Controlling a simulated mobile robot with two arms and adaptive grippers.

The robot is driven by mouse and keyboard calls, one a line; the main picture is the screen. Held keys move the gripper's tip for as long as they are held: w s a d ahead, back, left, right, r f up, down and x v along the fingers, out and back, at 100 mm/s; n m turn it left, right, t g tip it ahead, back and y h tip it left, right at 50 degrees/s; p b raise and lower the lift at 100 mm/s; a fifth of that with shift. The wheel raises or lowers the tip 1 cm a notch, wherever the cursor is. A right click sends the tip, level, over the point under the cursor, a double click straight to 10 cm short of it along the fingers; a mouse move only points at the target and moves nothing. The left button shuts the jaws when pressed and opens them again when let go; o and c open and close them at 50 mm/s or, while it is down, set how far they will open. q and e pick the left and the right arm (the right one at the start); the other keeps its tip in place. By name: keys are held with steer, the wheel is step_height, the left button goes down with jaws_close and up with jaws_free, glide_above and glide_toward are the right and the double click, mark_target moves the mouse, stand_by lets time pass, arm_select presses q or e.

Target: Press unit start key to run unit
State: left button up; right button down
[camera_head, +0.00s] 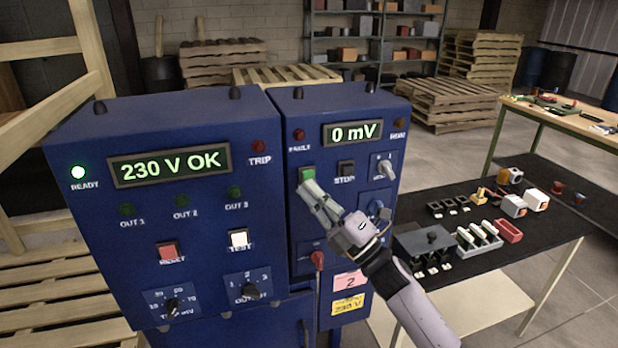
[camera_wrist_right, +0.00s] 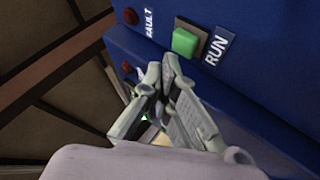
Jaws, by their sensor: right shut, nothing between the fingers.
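The right-hand blue unit (camera_head: 345,110) has a green key (camera_head: 307,173) on its front, to the left of a dark key marked STOP (camera_head: 345,168). In the right wrist view the green key (camera_wrist_right: 185,41) sits in a dark frame beside the label RUN. My right gripper (camera_head: 306,188) is shut and empty. Its fingertips are just below the green key in the head view and hide the label there. In the right wrist view the fingertips (camera_wrist_right: 161,68) point toward the key, with a small gap showing. The unit's display (camera_head: 353,132) reads 0 mV. My left gripper is not in view.
A red lamp (camera_head: 299,134) marked FAULT looks unlit. A selector knob (camera_head: 385,168) and a red plug (camera_head: 318,261) are near my right arm. A dark bench (camera_head: 480,270) holds parts at right.

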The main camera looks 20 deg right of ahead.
steer(key=shift+w, duration=0.15)
steer(key=shift+w, duration=0.3)
steer(key=shift+w+b, duration=0.45)
steer(key=shift+b, duration=0.1)
stand_by(0.5)
steer(key=shift+s, duration=0.1)
stand_by(0.3)
steer(key=shift+s, duration=0.8)
steer(key=s+p, duration=0.1)
steer(key=s, duration=0.4)
steer(key=shift+d, duration=0.1)
stand_by(0.4)
